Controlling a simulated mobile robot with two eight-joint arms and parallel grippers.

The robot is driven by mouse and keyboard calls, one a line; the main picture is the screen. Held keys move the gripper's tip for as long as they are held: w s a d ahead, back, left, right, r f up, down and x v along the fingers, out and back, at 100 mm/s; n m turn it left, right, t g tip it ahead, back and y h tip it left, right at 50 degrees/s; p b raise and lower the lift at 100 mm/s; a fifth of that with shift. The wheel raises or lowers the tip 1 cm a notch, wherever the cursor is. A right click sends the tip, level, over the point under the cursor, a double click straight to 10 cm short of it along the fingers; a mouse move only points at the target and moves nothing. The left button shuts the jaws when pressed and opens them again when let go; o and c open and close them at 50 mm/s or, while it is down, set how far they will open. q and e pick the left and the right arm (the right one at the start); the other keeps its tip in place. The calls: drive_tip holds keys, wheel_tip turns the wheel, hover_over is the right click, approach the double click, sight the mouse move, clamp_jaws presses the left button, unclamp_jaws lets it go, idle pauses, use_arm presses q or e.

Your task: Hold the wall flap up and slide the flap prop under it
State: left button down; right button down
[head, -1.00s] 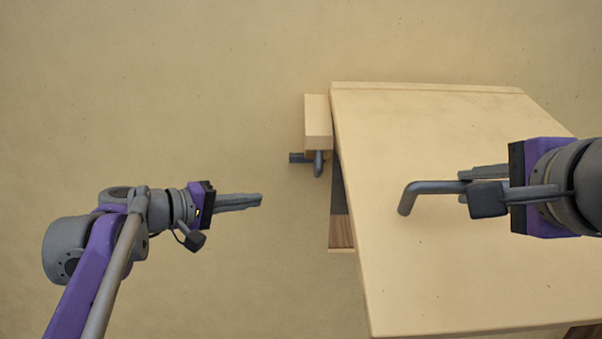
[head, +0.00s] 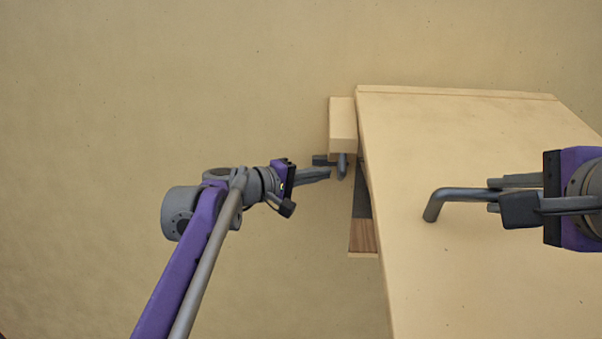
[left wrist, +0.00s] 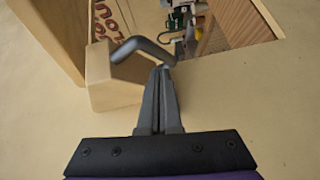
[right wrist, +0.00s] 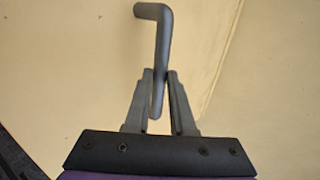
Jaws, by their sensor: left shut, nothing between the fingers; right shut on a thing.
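The wall flap (head: 470,190) is a large pale wooden board at the right of the head view, standing out from the wall with a gap at its left edge. My right gripper (head: 515,202) is shut on a bent grey bar handle (head: 446,196) in front of the flap; the handle also shows in the right wrist view (right wrist: 160,40). The flap prop (head: 342,125), a pale wooden block with a bent grey handle (head: 342,167), is beside the flap's left edge. My left gripper (head: 328,173) is shut and empty close to this handle (left wrist: 140,50); contact is unclear.
An opening shows beside the flap's left edge, with a brown wooden surface (head: 363,236). In the left wrist view, red lettering (left wrist: 105,20) and small machinery (left wrist: 185,20) show inside. The wall (head: 150,90) left of the prop is bare.

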use_arm(q)
drive_tip(key=shift+d+f, duration=0.1)
drive_tip(key=shift+d, duration=0.45)
drive_tip(key=d, duration=0.7)
drive_tip(key=shift+s, duration=0.15)
use_arm(e)
drive_tip(key=shift+a, duration=0.1)
use_arm(q)
drive_tip(key=w+a+v, duration=0.2)
drive_tip(key=v, duration=1.1)
drive_tip(key=shift+w, duration=0.2)
